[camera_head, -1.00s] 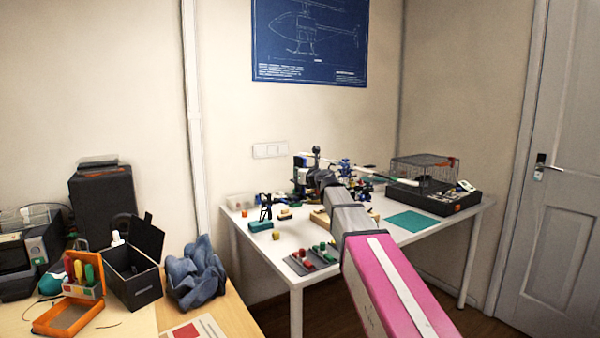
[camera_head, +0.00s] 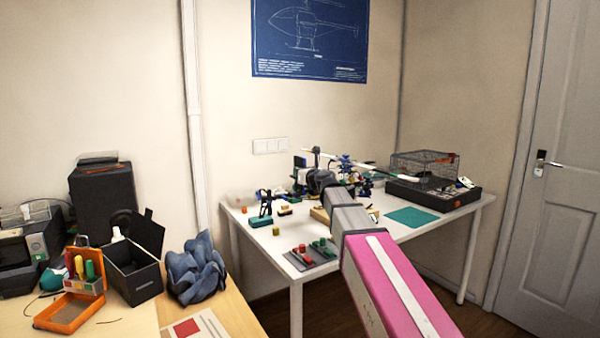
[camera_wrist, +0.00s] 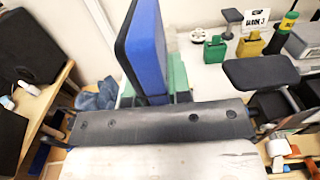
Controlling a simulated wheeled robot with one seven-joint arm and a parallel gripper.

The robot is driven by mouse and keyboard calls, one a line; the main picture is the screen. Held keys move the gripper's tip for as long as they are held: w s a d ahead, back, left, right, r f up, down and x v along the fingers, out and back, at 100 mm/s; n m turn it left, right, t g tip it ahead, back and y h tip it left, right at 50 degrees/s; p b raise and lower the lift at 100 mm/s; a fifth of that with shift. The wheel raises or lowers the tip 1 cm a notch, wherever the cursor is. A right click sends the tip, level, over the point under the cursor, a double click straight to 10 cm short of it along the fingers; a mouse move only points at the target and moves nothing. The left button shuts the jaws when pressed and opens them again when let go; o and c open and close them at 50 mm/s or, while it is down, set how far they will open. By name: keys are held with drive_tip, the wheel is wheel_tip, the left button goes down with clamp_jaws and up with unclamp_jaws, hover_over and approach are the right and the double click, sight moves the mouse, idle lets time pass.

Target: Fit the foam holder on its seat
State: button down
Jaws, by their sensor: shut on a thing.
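In the wrist view a green block (camera_wrist: 180,78), apparently the foam holder, shows close in front of my gripper (camera_wrist: 165,94). A blue slab (camera_wrist: 150,45) with a dark edge stands up in front of it and hides part of it. My gripper is shut on the block, though the contact itself is largely hidden. In the head view my gripper (camera_head: 318,182) is over the back of the white table (camera_head: 385,233), among the parts of a model helicopter (camera_head: 350,170). I cannot make out the seat.
A wire cage (camera_head: 424,168) on a black base stands at the table's right. A teal mat (camera_head: 411,217) lies bare in front of it. A grey tray (camera_head: 312,258) with red and green pieces is at the front. A small teal stand (camera_head: 262,221) is at the left.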

drive_tip(key=shift+f, duration=0.5)
drive_tip(key=c, duration=1)
unclamp_jaws()
